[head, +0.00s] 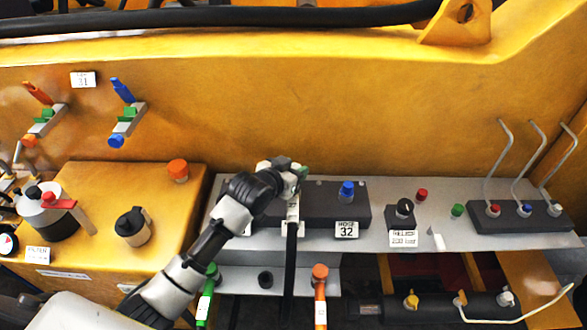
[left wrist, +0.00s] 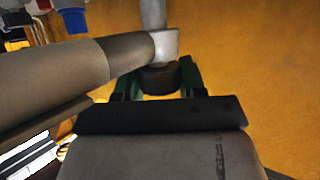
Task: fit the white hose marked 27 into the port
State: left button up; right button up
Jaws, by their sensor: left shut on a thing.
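My left gripper (head: 288,168) is at the back of the dark block on the grey shelf, shut on the end of a hose. The hose (head: 291,260) looks black, not white, and hangs down toward the front. A white tag (head: 292,212) on it is too small to read. In the left wrist view the hose (left wrist: 55,80) comes in from the left to a light grey fitting (left wrist: 166,44). A dark round piece (left wrist: 160,78) sits between my green fingers. I cannot tell which port it faces; the contact is hidden. My right gripper is out of view.
A blue-capped fitting (head: 347,191) stands on the dark block (head: 325,207), above a label reading 32 (head: 346,229). A black knob (head: 404,208) and a block with upright rods (head: 515,217) are to the right. Green (head: 205,300) and orange (head: 320,300) hoses hang in front.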

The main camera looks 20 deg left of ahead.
pick_arm(q)
jog(key=shift+r+p, duration=0.1)
jog(key=shift+p, duration=0.55)
dwell(0.7)
jog(key=shift+f+b, duration=0.9)
jog(key=shift+f, duration=0.9)
jog(key=o, duration=1.2)
jog(key=shift+s, duration=0.1)
jog(key=b+v, duration=0.1)
jog(key=v, duration=0.9)
jog(key=shift+s+a+r, duration=0.1)
jog(key=shift+s+r, duration=0.05)
jog(key=shift+s, duration=0.2)
